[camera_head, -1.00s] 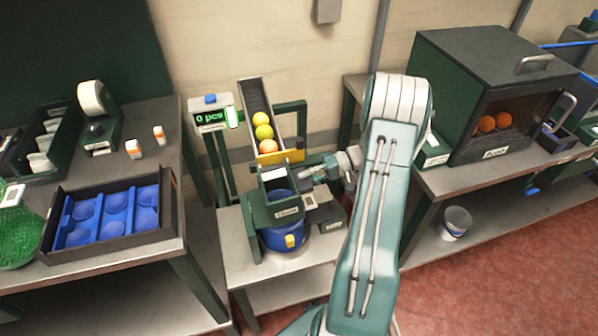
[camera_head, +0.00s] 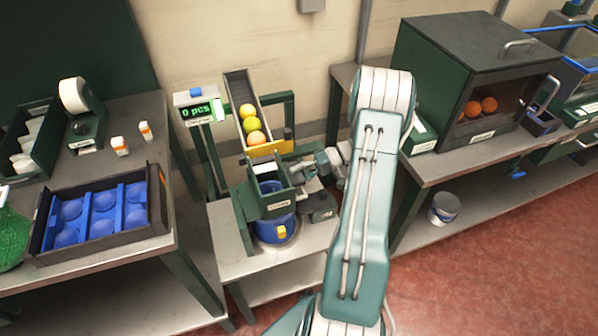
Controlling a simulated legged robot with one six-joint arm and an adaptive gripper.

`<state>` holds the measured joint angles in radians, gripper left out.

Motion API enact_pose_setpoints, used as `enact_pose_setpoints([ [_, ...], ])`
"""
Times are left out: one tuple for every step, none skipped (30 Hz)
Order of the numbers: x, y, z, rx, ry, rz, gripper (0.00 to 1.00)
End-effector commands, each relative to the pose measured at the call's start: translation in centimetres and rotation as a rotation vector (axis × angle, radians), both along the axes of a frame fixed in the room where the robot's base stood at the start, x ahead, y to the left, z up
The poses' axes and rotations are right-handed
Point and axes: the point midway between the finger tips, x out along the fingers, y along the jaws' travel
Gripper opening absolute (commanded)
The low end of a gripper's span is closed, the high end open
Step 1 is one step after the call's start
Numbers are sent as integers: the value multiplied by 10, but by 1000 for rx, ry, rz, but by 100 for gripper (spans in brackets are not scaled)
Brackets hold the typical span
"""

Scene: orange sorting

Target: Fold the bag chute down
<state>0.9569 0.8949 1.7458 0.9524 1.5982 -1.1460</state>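The bag chute (camera_head: 268,207), a dark green open-topped box with a small label on its front, stands on the low middle bench. Blue shows inside its opening. Below it sits a blue round container (camera_head: 275,229) with a yellow tab at its front. My gripper (camera_head: 308,174) is just right of the chute, at the height of its upper part, and points left towards it. Its fingers are small and partly merge with the dark parts around them. I cannot tell whether it touches the chute or whether it is open.
A sloped ramp (camera_head: 237,88) behind the chute holds three yellow-to-orange fruits above a yellow gate (camera_head: 270,147). A display (camera_head: 198,110) reads "0 pcs". A blue-celled tray (camera_head: 45,252) is on the left bench. A dark cabinet (camera_head: 440,75) with oranges stands right. My arm hides the area between.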

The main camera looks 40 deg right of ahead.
Motion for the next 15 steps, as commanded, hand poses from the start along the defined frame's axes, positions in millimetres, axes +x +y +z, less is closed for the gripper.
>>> enact_pose_setpoints([
  [0,-1,1,-1,-2,0,60],
  [1,-1,1,-1,-2,-1,60],
  [1,-1,1,-1,-3,-1,60],
  [1,-1,2,-1,-3,-2,60],
  [1,-1,2,-2,-4,-2,60],
  [1,-1,2,-2,-4,-2,60],
  [1,-1,3,-2,-5,-3,60],
  [1,-1,3,-2,-5,-3,60],
  [1,-2,3,-2,-5,-3,60],
  [1,-3,3,-3,-7,-3,60],
  [0,-5,4,-3,-7,-3,60],
  [-1,-9,5,-2,-8,-3,60],
  [-3,-13,6,-2,-8,-4,60],
  [-4,-17,7,-3,-7,-5,60],
  [-7,-24,8,-3,-7,-6,60],
])
